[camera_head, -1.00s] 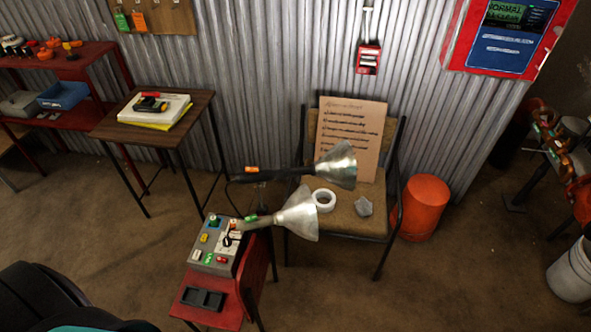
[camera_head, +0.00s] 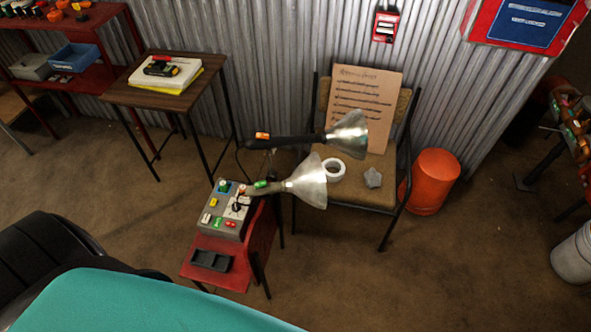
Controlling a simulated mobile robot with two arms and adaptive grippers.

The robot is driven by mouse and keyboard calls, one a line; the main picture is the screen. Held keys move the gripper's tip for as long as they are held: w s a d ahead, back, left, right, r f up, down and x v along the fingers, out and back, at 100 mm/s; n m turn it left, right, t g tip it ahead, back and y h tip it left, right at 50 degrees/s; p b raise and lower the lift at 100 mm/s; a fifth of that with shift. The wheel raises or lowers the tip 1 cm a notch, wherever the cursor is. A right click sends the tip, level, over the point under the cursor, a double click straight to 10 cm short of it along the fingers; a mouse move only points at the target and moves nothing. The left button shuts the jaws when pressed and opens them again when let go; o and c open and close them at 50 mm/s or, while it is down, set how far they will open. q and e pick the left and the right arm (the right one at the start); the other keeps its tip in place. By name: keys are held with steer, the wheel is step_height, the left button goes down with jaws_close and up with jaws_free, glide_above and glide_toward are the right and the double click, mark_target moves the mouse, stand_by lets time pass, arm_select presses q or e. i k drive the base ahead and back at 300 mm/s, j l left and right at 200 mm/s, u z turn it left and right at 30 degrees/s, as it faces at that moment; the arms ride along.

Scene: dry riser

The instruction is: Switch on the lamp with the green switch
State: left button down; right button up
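Two lamps with silver cone shades show in the head view. The nearer lamp (camera_head: 306,181) has a green switch (camera_head: 261,184) on its neck, beside the grey control box (camera_head: 232,228). The farther lamp (camera_head: 348,134) has a dark arm with an orange switch (camera_head: 262,136). Both shades point to the right, and I see no clear glow from either. Neither of my grippers is in view.
The control box with several coloured buttons and a black tray (camera_head: 211,260) sit on a small red stand (camera_head: 244,277). Behind the lamps is a chair (camera_head: 367,192) with a tape roll (camera_head: 335,170). An orange bin (camera_head: 433,180) stands right. The floor in front is open.

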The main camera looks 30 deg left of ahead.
mark_target(259, 185)
steer(key=u, duration=1.15)
